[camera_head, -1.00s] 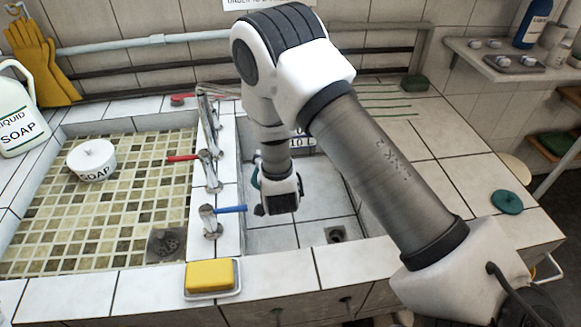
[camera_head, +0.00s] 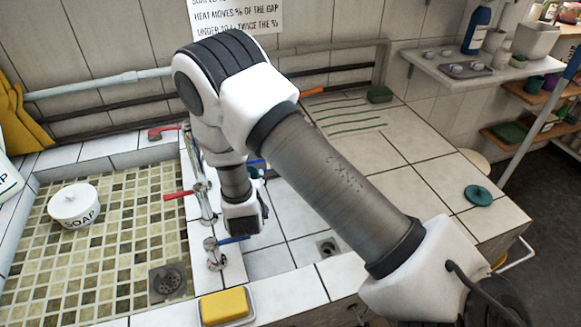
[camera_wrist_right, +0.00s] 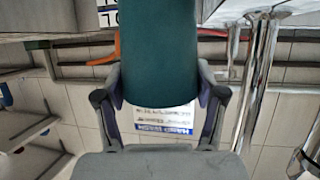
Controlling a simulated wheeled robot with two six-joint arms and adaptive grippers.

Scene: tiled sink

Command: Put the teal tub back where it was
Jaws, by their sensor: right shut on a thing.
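The teal tub (camera_wrist_right: 160,50) fills the upper middle of the right wrist view, a smooth dark teal body. My right gripper (camera_wrist_right: 160,98) is shut on it, with one finger on each side. In the head view my right arm reaches over the sink, its wrist end (camera_head: 240,215) just right of the taps, over the left part of the right basin. The arm hides most of the tub and the fingers there. A round teal lid (camera_head: 478,195) lies on the right tiled counter. My left gripper is not in view.
Taps (camera_head: 207,205) with red and blue handles line the divider. A white soap pot (camera_head: 74,206) stands in the mosaic left basin. A yellow sponge (camera_head: 224,306) sits on the front edge. A shelf (camera_head: 440,68) hangs back right. The right counter is mostly clear.

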